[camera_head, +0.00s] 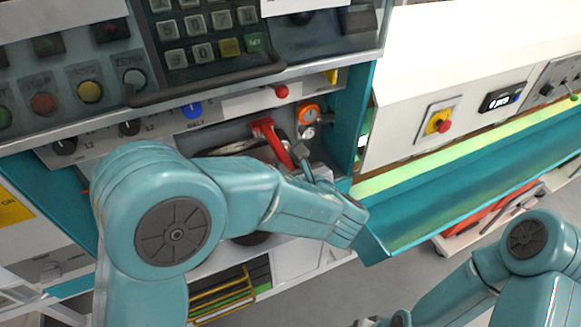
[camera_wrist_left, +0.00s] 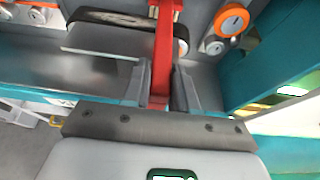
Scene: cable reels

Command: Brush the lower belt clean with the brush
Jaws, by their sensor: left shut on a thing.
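My left gripper (camera_head: 303,162) reaches into the recess under the control panel. In the left wrist view the left gripper (camera_wrist_left: 160,82) is shut on the red handle (camera_wrist_left: 164,45) of what I take to be the brush. The red handle (camera_head: 274,142) also shows in the head view, running up and left from the fingers. Its bristles cannot be made out. A dark belt with a rounded end (camera_wrist_left: 103,18) lies behind the handle in the left wrist view, and the belt (camera_head: 228,147) shows in the head view. Whether brush and belt touch cannot be told. My right gripper is out of view.
An orange-ringed dial (camera_head: 309,113) is close to the right of the handle. Above the recess are a red knob (camera_head: 281,91) and a blue knob (camera_head: 192,110). A teal side wall (camera_head: 350,115) bounds the recess. A teal trough (camera_head: 455,205) extends right.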

